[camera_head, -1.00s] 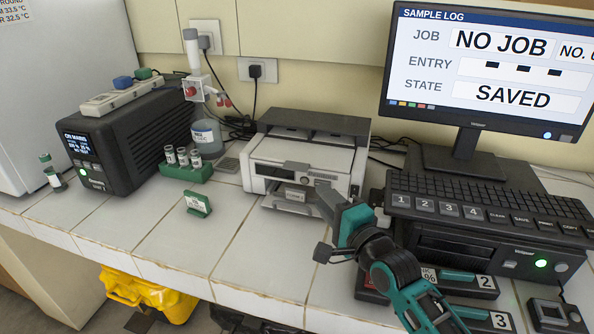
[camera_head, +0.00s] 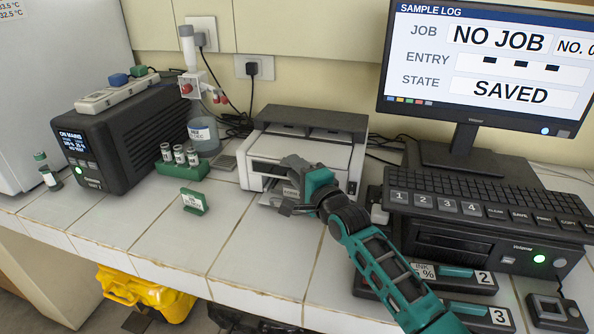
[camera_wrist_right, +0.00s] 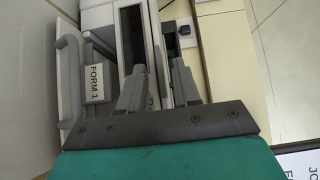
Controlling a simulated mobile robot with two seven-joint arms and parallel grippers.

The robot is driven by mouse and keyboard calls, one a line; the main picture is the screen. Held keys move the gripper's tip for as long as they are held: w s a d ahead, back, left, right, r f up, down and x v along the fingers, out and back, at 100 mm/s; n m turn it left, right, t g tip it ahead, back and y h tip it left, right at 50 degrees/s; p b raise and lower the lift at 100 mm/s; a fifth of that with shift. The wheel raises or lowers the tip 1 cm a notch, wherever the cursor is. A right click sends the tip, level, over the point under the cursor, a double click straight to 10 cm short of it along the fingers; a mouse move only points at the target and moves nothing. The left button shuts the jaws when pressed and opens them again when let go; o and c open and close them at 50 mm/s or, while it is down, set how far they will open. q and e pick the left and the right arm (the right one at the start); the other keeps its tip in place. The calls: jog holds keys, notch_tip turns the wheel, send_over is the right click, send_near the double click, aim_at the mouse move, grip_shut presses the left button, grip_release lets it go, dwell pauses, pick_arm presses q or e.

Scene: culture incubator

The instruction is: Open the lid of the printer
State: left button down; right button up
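The white printer (camera_head: 256,172) stands at the back middle of the counter in the head view. Its dark grey lid (camera_head: 318,122) lies flat on top and looks shut. My right gripper (camera_head: 287,172) is in front of the printer, below the lid, and hides part of the front panel and tray. In the right wrist view its two fingers (camera_wrist_right: 158,85) are apart, with the printer's front (camera_wrist_right: 103,17) beyond them. A handle-like bar and a "FORM 1" label (camera_wrist_right: 96,83) show to their left. I see nothing held; contact cannot be told. My left gripper is out of view.
The monitor (camera_head: 480,62), keyboard (camera_head: 470,190) and a dark unit (camera_head: 450,245) stand right of the printer, near my right arm. The counter's front middle is clear.

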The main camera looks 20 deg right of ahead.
jog(key=shift+c, duration=0.2)
grip_shut()
jog(key=shift+d+r, duration=0.1)
dwell(1.0)
